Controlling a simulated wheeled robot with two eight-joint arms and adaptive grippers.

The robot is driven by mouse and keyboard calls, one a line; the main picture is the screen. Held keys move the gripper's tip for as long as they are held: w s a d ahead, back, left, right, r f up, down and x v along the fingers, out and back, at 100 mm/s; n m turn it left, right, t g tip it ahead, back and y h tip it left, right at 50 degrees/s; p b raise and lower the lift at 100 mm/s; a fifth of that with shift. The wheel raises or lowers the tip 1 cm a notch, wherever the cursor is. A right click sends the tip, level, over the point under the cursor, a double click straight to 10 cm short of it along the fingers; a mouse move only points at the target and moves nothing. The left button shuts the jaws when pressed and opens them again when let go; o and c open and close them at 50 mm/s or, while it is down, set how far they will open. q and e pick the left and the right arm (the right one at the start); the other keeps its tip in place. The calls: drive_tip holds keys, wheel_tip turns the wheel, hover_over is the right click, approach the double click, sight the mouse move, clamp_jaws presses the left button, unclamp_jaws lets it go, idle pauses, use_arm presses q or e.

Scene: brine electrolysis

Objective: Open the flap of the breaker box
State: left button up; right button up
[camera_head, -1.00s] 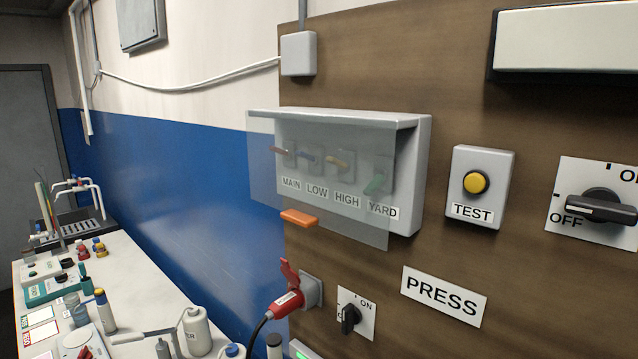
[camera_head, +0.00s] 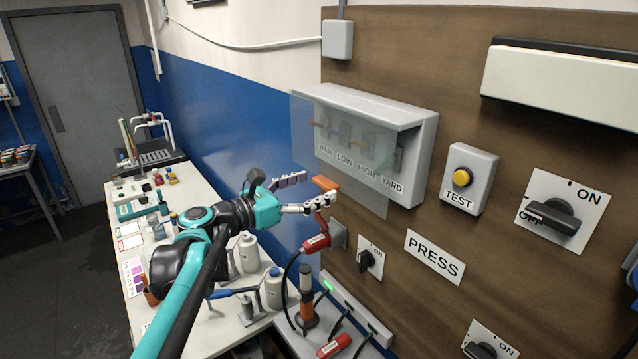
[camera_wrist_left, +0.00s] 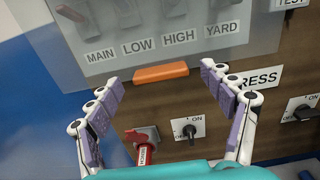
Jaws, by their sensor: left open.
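The breaker box (camera_head: 421,150) is a grey box on the brown wooden board. Its clear flap (camera_head: 350,193) hangs down over the front, over switches labelled MAIN, LOW, HIGH and YARD. An orange handle (camera_head: 325,183) sits at the flap's lower edge. My left gripper (camera_head: 318,188) is at the handle in the head view, its fingers spread. In the left wrist view the orange handle (camera_wrist_left: 160,72) lies ahead of and between the open fingers (camera_wrist_left: 160,84), with visible gaps on both sides. Nothing is held. My right gripper is not in view.
Below the flap are a red plug (camera_head: 316,243) in its socket and a small rotary switch (camera_head: 366,260). A TEST button box (camera_head: 468,178) and a PRESS sign (camera_head: 435,256) are to the right. A white bench (camera_head: 193,240) with bottles stands at the left.

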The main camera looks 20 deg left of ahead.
use_arm(q)
drive_tip(key=shift+w+d, duration=0.3)
drive_tip(key=shift+d, duration=0.05)
drive_tip(key=shift+w, duration=0.35)
